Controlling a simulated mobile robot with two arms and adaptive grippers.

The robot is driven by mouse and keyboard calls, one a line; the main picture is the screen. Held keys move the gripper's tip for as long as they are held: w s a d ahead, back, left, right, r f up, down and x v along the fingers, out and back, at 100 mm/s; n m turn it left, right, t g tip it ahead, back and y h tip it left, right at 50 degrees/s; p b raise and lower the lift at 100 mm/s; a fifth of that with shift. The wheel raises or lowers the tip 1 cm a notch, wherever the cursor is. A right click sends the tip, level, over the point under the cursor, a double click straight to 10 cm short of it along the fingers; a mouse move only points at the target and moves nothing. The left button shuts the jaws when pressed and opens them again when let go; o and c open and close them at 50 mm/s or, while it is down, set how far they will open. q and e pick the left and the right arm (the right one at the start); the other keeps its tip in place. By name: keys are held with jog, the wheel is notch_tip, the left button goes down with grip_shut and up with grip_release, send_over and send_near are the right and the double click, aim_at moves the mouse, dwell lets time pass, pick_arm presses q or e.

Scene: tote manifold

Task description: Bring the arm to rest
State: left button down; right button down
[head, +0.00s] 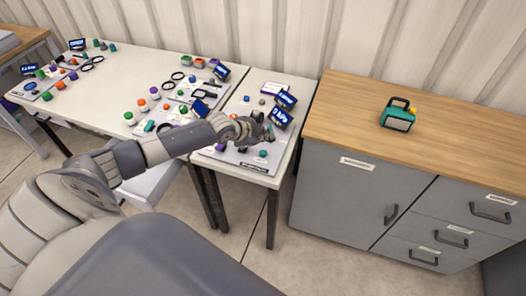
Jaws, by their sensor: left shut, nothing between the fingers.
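My left arm reaches in from the left and stretches across the near edge of the white tables. My left gripper (262,130) is over the small white table (262,85), close to the board with small parts and blue displays. Its fingers are small in the view and look shut, with nothing visible in them. I cannot tell whether it touches the board. My right gripper is not in view.
A grey cabinet (340,200) with a wooden top stands at right, a teal lantern-like device (398,118) on it. A long white table (120,75) at left carries boards, colored knobs and black rings. A corrugated wall closes the back.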

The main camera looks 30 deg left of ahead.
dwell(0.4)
pick_arm(q)
jog(key=s+d+f+n+g+h, duration=0.1)
jog(key=s+d+f+n+g, duration=0.2)
jog(key=s+d, duration=1.55)
jog(key=s+a+r+n+g+y, duration=0.1)
jog(key=s+r+n, duration=0.15)
jog(key=s, duration=0.55)
jog(key=s+a+r+n+g+y, duration=0.1)
jog(key=s+r+n+g+y, duration=0.1)
jog(key=s+n, duration=0.35)
jog(key=s+f+m+b, duration=0.1)
jog(key=s+f+b, duration=0.1)
jog(key=f, duration=1.3)
jog(key=s+f+m+b, duration=0.1)
jog(key=s+f+b, duration=0.1)
jog(key=f, duration=1.4)
jog(key=s+a+f+g+b, duration=0.2)
jog(key=s+a+f, duration=0.1)
jog(key=s+f, duration=1.3)
notch_tip(320, 180, down, 2)
jog(key=shift+f+b, duration=0.2)
jog(key=shift+b, duration=0.15)
